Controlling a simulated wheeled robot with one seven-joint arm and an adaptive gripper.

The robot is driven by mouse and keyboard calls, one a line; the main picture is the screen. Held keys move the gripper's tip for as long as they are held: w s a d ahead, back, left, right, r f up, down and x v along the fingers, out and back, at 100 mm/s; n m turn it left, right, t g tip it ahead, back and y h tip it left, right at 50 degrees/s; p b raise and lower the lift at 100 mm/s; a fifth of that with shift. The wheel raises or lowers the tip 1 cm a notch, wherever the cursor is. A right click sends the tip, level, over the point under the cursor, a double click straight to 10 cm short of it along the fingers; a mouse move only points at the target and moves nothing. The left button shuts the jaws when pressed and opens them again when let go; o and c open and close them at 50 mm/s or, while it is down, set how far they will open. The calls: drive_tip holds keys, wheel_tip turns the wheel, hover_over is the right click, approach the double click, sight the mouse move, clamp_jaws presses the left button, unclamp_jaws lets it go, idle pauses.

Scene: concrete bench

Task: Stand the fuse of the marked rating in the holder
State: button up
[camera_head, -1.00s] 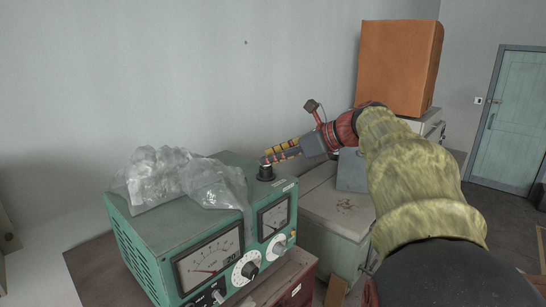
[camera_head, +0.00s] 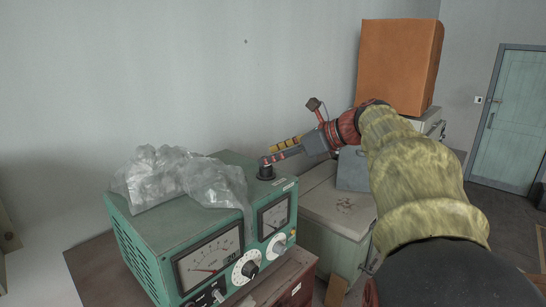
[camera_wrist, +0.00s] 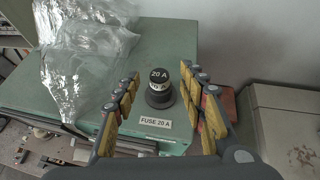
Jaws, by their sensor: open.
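In the wrist view a fuse (camera_wrist: 159,76) with a dark cap reading "20 A" and a pale band stands upright in a round black holder (camera_wrist: 161,99). The holder is on top of a green meter box (camera_wrist: 65,103). A label (camera_wrist: 155,122) on the box reads "FUSE 20 A". My gripper (camera_wrist: 160,73) is open, its yellow-padded fingers on either side of the fuse with a gap on both sides. In the head view my gripper (camera_head: 273,150) is over the holder (camera_head: 266,174); the fuse is hard to make out there.
A crumpled clear plastic bag (camera_head: 185,180) lies on the meter box, left of the holder. Dials and knobs are on the box's front. A grey-green cabinet (camera_head: 330,208) stands to the right; a big orange box (camera_head: 398,68) is behind it. A wall runs behind.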

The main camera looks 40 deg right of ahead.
drive_tip(key=v, duration=1.1)
drive_tip(key=shift+s, duration=0.2)
drive_tip(key=shift+d+r, duration=0.1)
